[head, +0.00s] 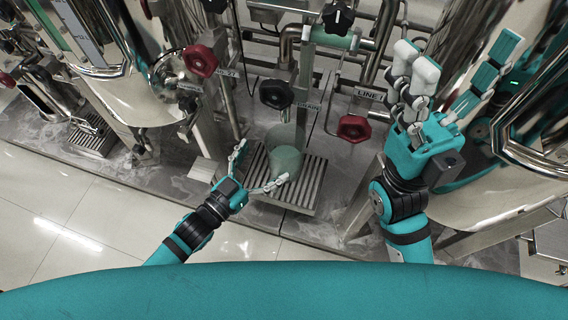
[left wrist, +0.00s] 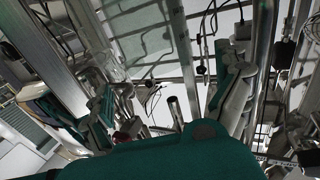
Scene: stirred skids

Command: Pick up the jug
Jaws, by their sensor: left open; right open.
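The jug (head: 286,160) is a clear, slightly greenish vessel in the middle of the head view. It appears to stand upright on a slatted metal grate, below a tap with a black knob. My left gripper (head: 262,163) is open at the jug's near left side, one finger to its left and the other across its front. I cannot tell whether the fingers touch it. In the left wrist view the open fingers (left wrist: 172,95) show, but I cannot clearly make out the jug. My right gripper (head: 457,52) is open and empty, raised at the right, well away from the jug.
The grate (head: 308,185) sits on a grey skid floor among steel tanks (head: 135,95) and pipes. Red valve knobs (head: 201,60) and another red knob (head: 354,128) flank the black knob (head: 276,94) above the jug. Pale floor tiles (head: 75,215) are clear at the lower left.

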